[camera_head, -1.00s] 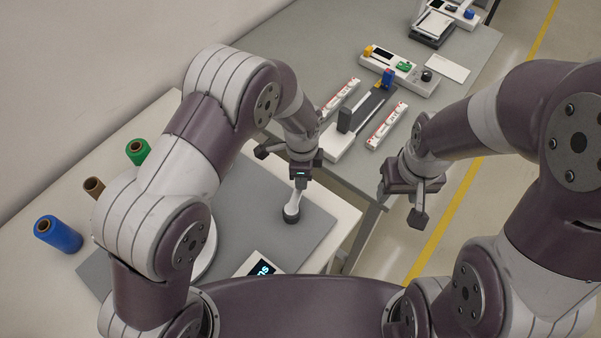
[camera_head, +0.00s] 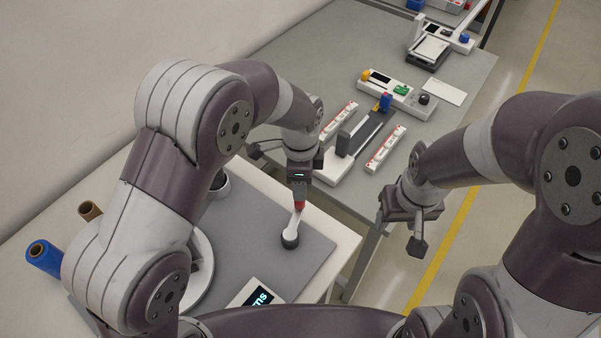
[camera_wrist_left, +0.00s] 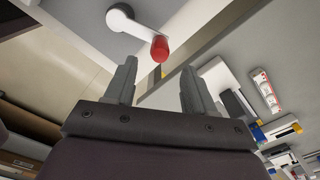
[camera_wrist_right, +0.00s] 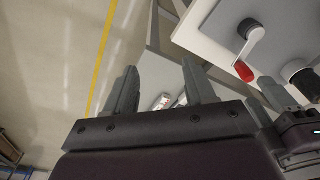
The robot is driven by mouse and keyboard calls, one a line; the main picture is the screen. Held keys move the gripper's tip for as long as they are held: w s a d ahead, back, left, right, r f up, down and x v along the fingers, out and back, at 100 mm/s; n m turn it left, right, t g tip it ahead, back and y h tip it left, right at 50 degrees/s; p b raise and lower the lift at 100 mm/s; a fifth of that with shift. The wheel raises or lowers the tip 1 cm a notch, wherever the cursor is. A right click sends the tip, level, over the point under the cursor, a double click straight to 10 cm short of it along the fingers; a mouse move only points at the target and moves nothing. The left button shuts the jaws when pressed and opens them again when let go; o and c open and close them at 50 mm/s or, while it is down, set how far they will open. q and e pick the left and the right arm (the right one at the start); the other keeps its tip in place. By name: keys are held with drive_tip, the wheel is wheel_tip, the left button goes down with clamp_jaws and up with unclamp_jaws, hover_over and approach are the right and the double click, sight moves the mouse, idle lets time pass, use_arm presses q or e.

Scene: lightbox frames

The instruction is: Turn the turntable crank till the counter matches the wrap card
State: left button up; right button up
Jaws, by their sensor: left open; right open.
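The crank has a dark round hub (camera_head: 290,241), a white arm (camera_head: 296,222) and a red knob (camera_head: 299,206). My left gripper (camera_head: 300,184) is just above the knob. In the left wrist view the red knob (camera_wrist_left: 159,48) lies just beyond and between the open fingertips (camera_wrist_left: 159,72), with nothing gripped. The white turntable (camera_head: 198,278) is mostly hidden by my left arm. A dark display with cyan characters (camera_head: 261,298) is cut off by my body. My right gripper (camera_head: 408,215) hangs open and empty right of the table; the right wrist view also shows the knob (camera_wrist_right: 243,71).
A blue spool (camera_head: 44,258) and a brown spool (camera_head: 89,210) stand at the left. The far grey table holds a white control panel (camera_head: 398,94), a blank-looking white card (camera_head: 443,91) and two red-and-white strips (camera_head: 385,149). Floor at the right is clear.

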use_arm(q)
wheel_tip(320, 180, up, 4)
drive_tip(key=shift+r, duration=0.35)
